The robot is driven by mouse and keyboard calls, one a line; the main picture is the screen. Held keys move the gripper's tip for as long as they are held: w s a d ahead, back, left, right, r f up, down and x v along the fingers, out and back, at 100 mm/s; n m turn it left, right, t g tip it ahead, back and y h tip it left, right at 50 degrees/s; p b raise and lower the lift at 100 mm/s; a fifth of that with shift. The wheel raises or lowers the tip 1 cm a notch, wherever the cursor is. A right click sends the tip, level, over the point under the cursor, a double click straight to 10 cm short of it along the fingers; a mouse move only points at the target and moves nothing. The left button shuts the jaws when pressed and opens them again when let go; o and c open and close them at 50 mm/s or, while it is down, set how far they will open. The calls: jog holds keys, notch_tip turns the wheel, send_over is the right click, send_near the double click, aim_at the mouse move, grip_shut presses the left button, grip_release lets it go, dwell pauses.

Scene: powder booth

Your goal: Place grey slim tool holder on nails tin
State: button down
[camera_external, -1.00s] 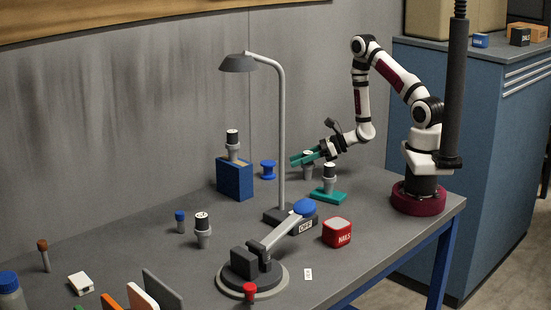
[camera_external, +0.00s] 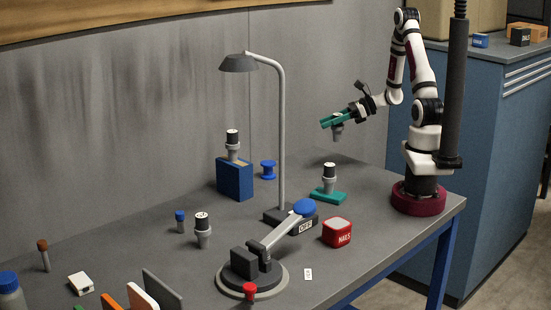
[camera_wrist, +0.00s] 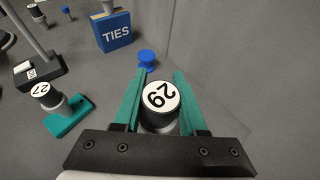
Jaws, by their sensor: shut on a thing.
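My gripper (camera_external: 338,120) has teal fingers and is shut on a grey tool holder (camera_external: 337,133), held upright in the air above the back of the table. The tin is not visible in the wrist view.
Another tool holder (camera_external: 329,179) stands on a teal base, marked 27 in the wrist view (camera_wrist: 44,92). A lamp (camera_external: 281,140) rises mid-table. A blue TIES box (camera_external: 235,180) bears a holder. A blue spool (camera_external: 268,169) and a lever device (camera_external: 252,275) stand nearby.

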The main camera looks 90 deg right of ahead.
jog(key=w+a+r+n+g+y, duration=0.2)
jog(key=w+a+n+y, duration=0.25)
jog(key=a, duration=0.55)
jog(key=w+a+r+n+g+y, duration=0.2)
jog(key=w+a+n+y, duration=0.25)
jog(key=a, duration=0.45)
jog(key=n+g+y, duration=0.4)
jog(key=n+g, duration=0.4)
jog(key=g, duration=0.1)
send_over(338, 228)
notch_tip(338, 228, down, 5)
notch_tip(338, 228, down, 4)
jog(key=shift+a, duration=0.1)
jog(key=shift+f, duration=0.1)
jog(key=shift+c, duration=2.3)
grip_release()
